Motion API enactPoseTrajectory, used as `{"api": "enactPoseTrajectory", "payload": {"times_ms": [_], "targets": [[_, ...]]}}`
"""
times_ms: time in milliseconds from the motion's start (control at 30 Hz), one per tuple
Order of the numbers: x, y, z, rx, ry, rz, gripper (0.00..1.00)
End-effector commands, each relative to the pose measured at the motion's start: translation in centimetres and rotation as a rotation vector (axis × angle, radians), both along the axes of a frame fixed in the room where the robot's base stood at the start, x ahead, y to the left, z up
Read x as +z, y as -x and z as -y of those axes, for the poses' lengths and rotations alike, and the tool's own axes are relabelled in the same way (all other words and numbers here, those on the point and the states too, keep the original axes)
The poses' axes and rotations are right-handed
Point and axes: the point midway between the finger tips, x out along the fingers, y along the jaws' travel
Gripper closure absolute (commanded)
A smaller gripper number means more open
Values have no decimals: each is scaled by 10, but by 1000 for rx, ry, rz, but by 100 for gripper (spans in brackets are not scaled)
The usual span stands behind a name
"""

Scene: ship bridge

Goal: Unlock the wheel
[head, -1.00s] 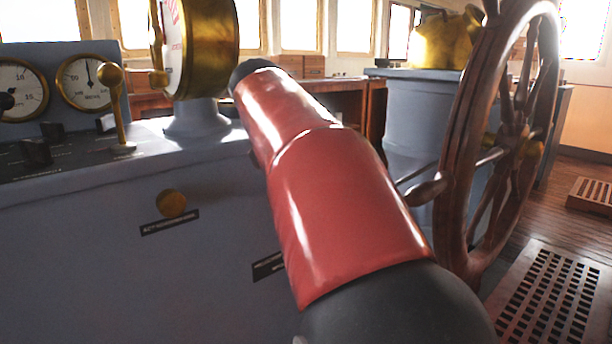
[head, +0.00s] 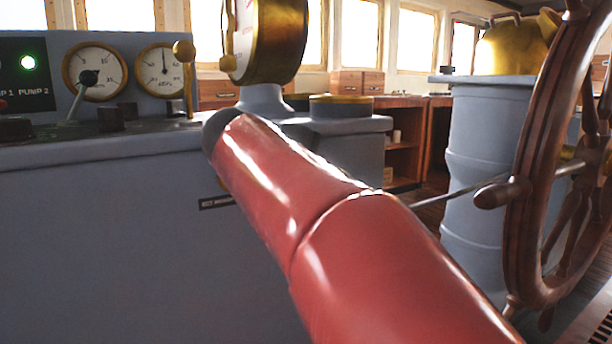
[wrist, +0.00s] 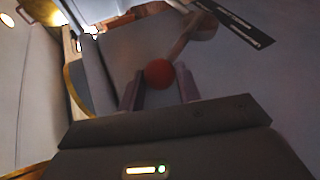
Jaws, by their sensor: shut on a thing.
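The ship's wheel (head: 535,190), dark wood with spokes and handles, stands upright at the right edge of the head view. A shaft (head: 460,190) runs from its hub toward the left. In the wrist view, a red ball knob (wrist: 158,73) sits between the two fingers of my gripper (wrist: 161,80), which is shut on it. A lever arm (wrist: 187,38) runs up and right from the knob. In the head view, my red arm hides the gripper and the knob.
A grey console (head: 100,240) with gauges (head: 95,72) and a brass telegraph (head: 277,40) fills the left. A grey pedestal (head: 485,150) with a brass top stands behind the wheel. A dark label plate shows in the wrist view (wrist: 235,22).

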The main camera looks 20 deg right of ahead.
Motion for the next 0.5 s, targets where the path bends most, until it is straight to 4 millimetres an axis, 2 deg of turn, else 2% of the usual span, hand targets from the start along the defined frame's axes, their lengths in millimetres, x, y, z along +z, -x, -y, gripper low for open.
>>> {"api": "enactPoseTrajectory", "payload": {"times_ms": [267,300,433,500], "targets": [[-2,0,-2,1,-3,-6,100],[-3,0,-2,1,-3,-6,65],[-3,0,-2,2,-3,-6,48],[-2,0,-1,1,-4,-5,45]]}}
